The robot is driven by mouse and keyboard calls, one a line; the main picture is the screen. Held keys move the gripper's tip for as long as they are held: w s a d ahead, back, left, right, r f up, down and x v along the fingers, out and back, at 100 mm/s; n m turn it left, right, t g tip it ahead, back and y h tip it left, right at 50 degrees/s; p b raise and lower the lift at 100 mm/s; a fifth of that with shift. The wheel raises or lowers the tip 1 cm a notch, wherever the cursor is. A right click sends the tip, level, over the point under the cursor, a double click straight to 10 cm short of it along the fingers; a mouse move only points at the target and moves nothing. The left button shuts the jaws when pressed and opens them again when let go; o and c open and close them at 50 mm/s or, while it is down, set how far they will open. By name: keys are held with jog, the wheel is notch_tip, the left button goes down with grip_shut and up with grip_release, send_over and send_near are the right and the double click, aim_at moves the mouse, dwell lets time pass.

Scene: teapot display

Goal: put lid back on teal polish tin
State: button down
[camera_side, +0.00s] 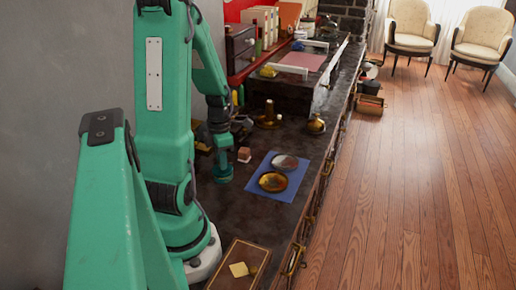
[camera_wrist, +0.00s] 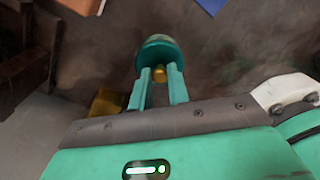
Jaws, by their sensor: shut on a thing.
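My gripper (camera_wrist: 158,76) is shut on the gold knob of a round teal lid (camera_wrist: 158,48) in the wrist view. In the side view my gripper (camera_side: 222,163) points down, with the lid (camera_side: 222,177) under it, left of a blue mat (camera_side: 291,186). I cannot tell whether the lid touches the counter. A round gold-coloured open tin (camera_side: 272,182) is on the near part of the mat; its outer colour is hard to make out. A round tin or dish with a silvery and reddish top (camera_side: 285,162) is just behind it.
A small brown block (camera_side: 244,155) stands between my gripper and the mat. Brass pieces (camera_side: 267,117) and a brass pot (camera_side: 316,124) stand farther back. A wooden tray (camera_side: 240,254) with a yellow cloth is in front. The counter's right edge drops to the floor.

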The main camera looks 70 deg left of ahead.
jog(key=c, duration=1.3)
grip_release()
jog(key=shift+o, duration=0.7)
jog(key=o, duration=0.4)
jog(key=shift+r, duration=0.1)
jog(key=shift+r, duration=3.4)
